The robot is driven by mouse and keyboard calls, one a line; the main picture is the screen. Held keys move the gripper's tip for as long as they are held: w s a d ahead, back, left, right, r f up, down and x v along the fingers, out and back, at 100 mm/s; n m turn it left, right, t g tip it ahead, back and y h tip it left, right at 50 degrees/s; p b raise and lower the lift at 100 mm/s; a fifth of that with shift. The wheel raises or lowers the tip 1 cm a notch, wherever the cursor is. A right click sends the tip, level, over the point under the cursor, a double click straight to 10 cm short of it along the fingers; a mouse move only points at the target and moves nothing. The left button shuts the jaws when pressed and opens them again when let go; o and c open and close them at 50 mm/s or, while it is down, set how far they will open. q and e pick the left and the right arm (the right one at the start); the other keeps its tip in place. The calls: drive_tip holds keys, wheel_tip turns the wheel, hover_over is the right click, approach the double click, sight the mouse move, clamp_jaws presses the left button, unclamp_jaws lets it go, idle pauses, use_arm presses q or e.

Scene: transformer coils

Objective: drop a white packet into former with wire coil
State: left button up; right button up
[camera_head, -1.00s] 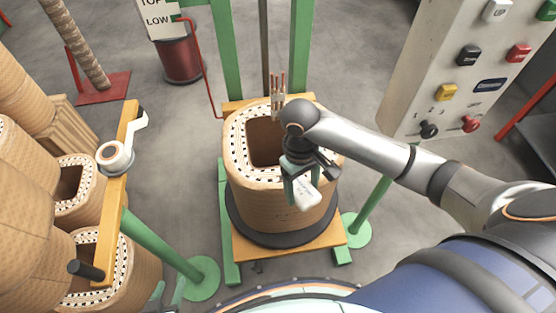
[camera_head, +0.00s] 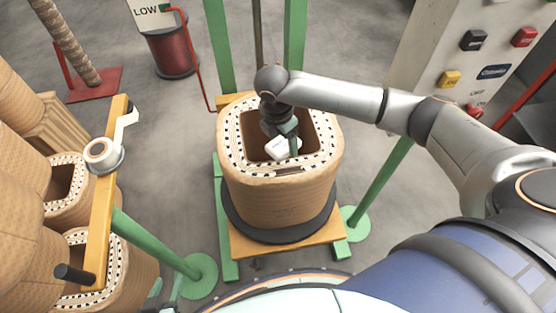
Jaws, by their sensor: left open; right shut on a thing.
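The former with wire coil (camera_head: 280,200) is a tan, square-cornered block with a dotted white rim and a deep central opening. It stands upright on a dark round base. My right gripper (camera_head: 287,147) points down over the opening and is shut on a white packet (camera_head: 277,150). The packet appears within the opening's outline, near rim height; its exact depth is hard to tell. The gripper hides part of it.
A yellow beam (camera_head: 100,215) with a white tape roll (camera_head: 102,154) stands at left, beside more tan coils (camera_head: 118,265). Green posts (camera_head: 218,45) rise behind the former. A control panel (camera_head: 470,55) is at upper right.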

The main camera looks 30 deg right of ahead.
drive_tip(key=w+d+r+n+t+y+b, duration=0.15)
drive_tip(key=w+d+n, duration=0.35)
drive_tip(key=w+n, duration=0.5)
use_arm(q)
drive_tip(key=w+d+f+b, duration=0.1)
drive_tip(key=d+f+b, duration=0.2)
drive_tip(key=f+b, duration=0.3)
drive_tip(key=shift+w+d+f+m+h+b, duration=0.15)
drive_tip(key=shift+w+f+m+h+b, duration=0.2)
drive_tip(key=shift+b, duration=0.6)
use_arm(e)
wheel_tip(320, 180, down, 6)
drive_tip(key=s+n, duration=0.2)
drive_tip(key=shift+a, duration=0.15)
use_arm(q)
drive_tip(key=shift+r, duration=0.2)
use_arm(e)
drive_tip(key=o, duration=1.1)
use_arm(q)
drive_tip(key=shift+f, duration=0.1)
use_arm(e)
drive_tip(key=shift+o, duration=1)
